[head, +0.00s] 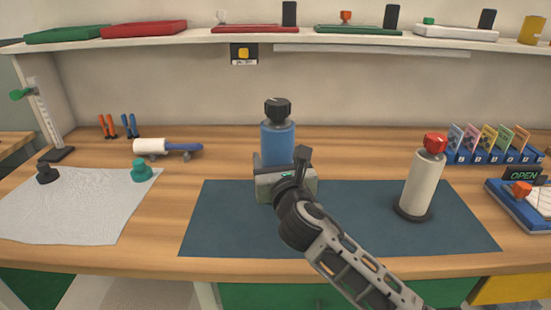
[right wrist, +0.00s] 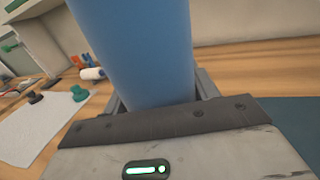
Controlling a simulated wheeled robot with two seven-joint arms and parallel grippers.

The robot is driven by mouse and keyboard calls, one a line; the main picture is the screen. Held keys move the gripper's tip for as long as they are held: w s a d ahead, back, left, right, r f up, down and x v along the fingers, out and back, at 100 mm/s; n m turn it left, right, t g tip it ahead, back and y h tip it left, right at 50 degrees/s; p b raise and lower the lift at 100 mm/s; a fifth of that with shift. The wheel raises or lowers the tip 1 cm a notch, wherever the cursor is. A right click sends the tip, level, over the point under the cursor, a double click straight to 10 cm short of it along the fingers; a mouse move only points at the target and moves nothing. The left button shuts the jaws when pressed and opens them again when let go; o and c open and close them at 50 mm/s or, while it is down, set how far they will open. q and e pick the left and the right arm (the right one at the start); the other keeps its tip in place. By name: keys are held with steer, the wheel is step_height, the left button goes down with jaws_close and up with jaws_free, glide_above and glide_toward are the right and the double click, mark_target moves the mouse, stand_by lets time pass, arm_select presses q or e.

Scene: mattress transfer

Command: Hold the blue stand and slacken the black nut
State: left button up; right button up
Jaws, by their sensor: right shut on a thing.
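The blue stand (head: 277,141) is upright at the back edge of the dark mat, with the black nut (head: 277,109) on its top. My right gripper (head: 279,163) is shut on the lower part of the blue stand, with one finger on each side. In the right wrist view the blue stand (right wrist: 140,50) rises between the two fingers of the gripper (right wrist: 160,97). The black nut is out of that view, and the foot of the stand is hidden behind my gripper. My left gripper is not in view.
A white stand with a red nut (head: 421,180) is upright on the right of the dark mat (head: 225,220). A white cloth (head: 75,210) with a green knob (head: 141,170) lies at left. Card holders (head: 485,157) stand at right. A shelf (head: 250,45) runs above.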

arm_select(q)
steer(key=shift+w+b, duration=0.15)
steer(key=shift+b, duration=0.15)
arm_select(e)
steer(key=shift+f, duration=0.3)
arm_select(q)
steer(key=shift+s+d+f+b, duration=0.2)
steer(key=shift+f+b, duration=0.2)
steer(key=shift+b, duration=0.15)
arm_select(e)
steer(key=shift+f, duration=0.9)
arm_select(q)
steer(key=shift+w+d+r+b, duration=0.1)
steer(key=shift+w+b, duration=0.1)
steer(key=shift+b, duration=0.1)
arm_select(e)
steer(key=shift+f, duration=0.4)
arm_select(q)
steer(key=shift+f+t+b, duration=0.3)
steer(key=shift+b, duration=0.2)
arm_select(e)
steer(key=shift+f, duration=0.8)
arm_select(q)
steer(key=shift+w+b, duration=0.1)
steer(key=shift+b, duration=0.3)
arm_select(e)
steer(key=shift+f, duration=0.55)
